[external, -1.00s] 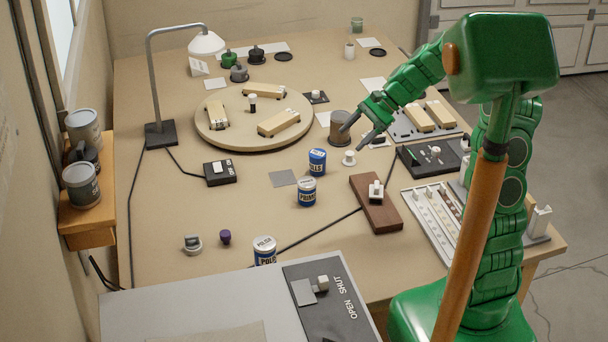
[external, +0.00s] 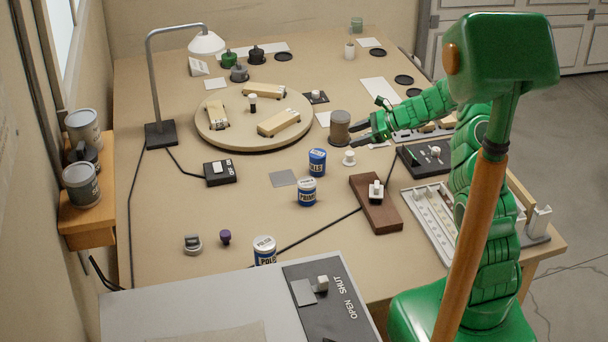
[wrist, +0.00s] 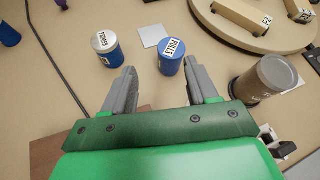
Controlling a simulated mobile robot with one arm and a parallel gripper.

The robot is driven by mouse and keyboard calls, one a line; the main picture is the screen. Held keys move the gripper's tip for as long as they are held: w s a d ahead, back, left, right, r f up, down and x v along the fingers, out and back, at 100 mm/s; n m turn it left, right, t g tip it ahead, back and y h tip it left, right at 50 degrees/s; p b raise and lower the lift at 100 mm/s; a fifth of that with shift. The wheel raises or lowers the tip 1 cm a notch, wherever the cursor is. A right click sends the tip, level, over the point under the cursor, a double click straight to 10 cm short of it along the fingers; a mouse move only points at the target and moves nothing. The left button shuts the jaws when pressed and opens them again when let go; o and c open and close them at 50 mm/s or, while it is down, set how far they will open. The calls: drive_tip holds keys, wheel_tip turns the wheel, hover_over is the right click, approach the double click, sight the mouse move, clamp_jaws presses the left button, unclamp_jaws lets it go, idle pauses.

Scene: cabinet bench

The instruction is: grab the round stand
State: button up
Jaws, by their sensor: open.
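The thing that best fits a round stand is the wide, low, tan round platform (external: 222,137), left of my gripper in the external view. Wooden blocks and a small dark post with a white top (external: 252,102) stand on it. Its edge also shows at the top right of the wrist view (wrist: 221,30). My gripper (external: 356,132) is open and empty, apart from the platform, beside a brown jar (external: 339,124). In the wrist view my fingers (wrist: 165,88) are spread, with a blue PILLS can (wrist: 171,58) beyond the gap and the jar (wrist: 262,82) to the right.
A blue PRIMER can (external: 306,193) and the PILLS can (external: 317,162) stand near the table's middle. A small white round piece (external: 349,158) is just below my gripper in the external view. A brown block (external: 376,207) lies nearer. A lamp (external: 161,132) stands left of the platform.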

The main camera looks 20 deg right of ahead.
sight(350, 158)
drive_tip(key=w+d+f+m, duration=0.1)
drive_tip(key=d+f, duration=0.1)
drive_tip(key=f, duration=0.1)
drive_tip(key=w+d+f+m+t+h, duration=0.1)
drive_tip(key=w+d+f+m, duration=0.1)
drive_tip(key=d+f, duration=0.1)
drive_tip(key=w+d+f+m+t, duration=0.1)
drive_tip(key=d+f+m, duration=0.1)
drive_tip(key=d+f, duration=0.1)
drive_tip(key=shift+w+d+f, duration=0.1)
drive_tip(key=shift+w+f, duration=0.1)
drive_tip(key=shift+f, duration=0.2)
drive_tip(key=shift+w+d+f, duration=0.1)
drive_tip(key=shift+w+f, duration=0.05)
drive_tip(key=shift+f, duration=0.25)
drive_tip(key=shift+x, duration=1.25)
drive_tip(key=x, duration=0.3)
drive_tip(key=shift+a, duration=0.45)
drive_tip(key=shift+x, duration=0.8)
drive_tip(key=c, duration=1.1)
